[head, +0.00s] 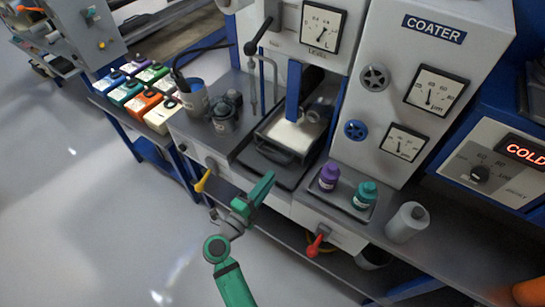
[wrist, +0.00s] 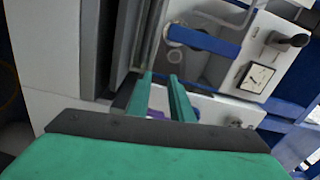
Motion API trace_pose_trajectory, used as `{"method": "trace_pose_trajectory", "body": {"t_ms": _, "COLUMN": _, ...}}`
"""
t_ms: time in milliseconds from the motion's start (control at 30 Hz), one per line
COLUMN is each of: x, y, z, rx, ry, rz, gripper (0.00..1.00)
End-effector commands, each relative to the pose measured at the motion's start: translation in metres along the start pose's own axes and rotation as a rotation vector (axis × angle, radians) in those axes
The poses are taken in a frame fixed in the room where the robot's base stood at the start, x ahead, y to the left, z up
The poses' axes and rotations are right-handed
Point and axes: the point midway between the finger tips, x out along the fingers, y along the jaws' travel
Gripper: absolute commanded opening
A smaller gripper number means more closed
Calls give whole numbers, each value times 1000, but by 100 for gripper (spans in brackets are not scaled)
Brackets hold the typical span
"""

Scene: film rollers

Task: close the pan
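The pan (head: 263,152) is a dark, shallow tray under the coater's rollers, with pale liquid (head: 292,137) in it and a handle-like bar at its front. It sticks out toward the front of the machine. My green gripper (head: 266,180) is in front of and below the pan, near the bench's front edge, apart from the handle as far as I can tell. In the wrist view my gripper (wrist: 161,88) has two green fingers with a gap between them and nothing held. I cannot clearly make out the pan there.
Purple (head: 328,177) and teal (head: 364,195) bottles stand in a tray right of the pan. A grey cylinder (head: 407,222) is farther right. A yellow lever (head: 203,180) and a red lever (head: 315,245) jut from the bench front. Coloured containers (head: 145,103) fill the left bench.

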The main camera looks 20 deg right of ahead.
Motion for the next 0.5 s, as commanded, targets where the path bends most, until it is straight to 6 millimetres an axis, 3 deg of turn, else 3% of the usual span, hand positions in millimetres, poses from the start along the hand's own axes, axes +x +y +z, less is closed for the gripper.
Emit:
{"method": "trace_pose_trajectory", "body": {"t_ms": 33, "x": 5, "y": 0, "z": 16, "rx": 34, "ry": 1, "rz": 43, "gripper": 20}}
{"method": "trace_pose_trajectory", "body": {"t_ms": 200, "x": 12, "y": 9, "z": 49, "rx": 97, "ry": -2, "rz": 166, "gripper": 20}}
{"method": "trace_pose_trajectory", "body": {"t_ms": 500, "x": 29, "y": 16, "z": 61, "rx": 117, "ry": -3, "rz": 215, "gripper": 20}}
